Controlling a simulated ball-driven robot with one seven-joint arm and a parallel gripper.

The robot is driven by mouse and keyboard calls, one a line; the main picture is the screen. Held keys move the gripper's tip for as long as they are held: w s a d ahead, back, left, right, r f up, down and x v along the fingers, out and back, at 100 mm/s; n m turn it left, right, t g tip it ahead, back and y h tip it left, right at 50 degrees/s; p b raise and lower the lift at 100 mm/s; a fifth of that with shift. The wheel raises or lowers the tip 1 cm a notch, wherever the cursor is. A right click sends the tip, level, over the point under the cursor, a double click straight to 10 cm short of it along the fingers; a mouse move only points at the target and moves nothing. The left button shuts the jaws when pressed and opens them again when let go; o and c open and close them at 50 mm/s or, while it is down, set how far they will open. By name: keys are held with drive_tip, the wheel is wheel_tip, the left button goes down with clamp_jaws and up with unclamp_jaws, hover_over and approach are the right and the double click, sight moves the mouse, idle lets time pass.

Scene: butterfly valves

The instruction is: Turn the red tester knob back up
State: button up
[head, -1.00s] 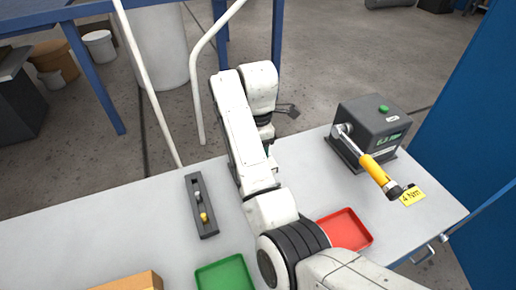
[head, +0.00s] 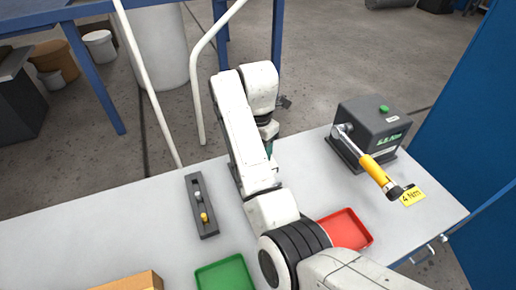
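A dark grey tester box (head: 372,125) stands at the right of the bench with a green button (head: 384,109) on top and a small green display (head: 389,139) on its front. A tool with a yellow handle (head: 375,170) runs from its left side down to the right. I see no red knob on the tester. My white arm rises through the middle of the head view. My gripper (head: 284,102) shows only as a small dark shape beyond the arm, left of the tester and apart from it. Its fingers are too small and covered to read.
A red tray (head: 362,229) and a green tray (head: 226,274) lie near the front of the bench (head: 130,225). A dark rack (head: 193,185) with small fittings stands left of my arm. A yellow label reading 4 Nm (head: 412,195) lies near the handle's end.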

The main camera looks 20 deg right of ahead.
drive_tip(key=shift+w+r, duration=0.1)
drive_tip(key=o, duration=1)
drive_tip(key=shift+o, duration=0.2)
drive_tip(key=shift+r, duration=0.65)
drive_tip(key=shift+a+r, duration=0.15)
drive_tip(key=shift+r, duration=0.55)
wheel_tip(320, 180, up, 8)
drive_tip(key=shift+f, duration=0.1)
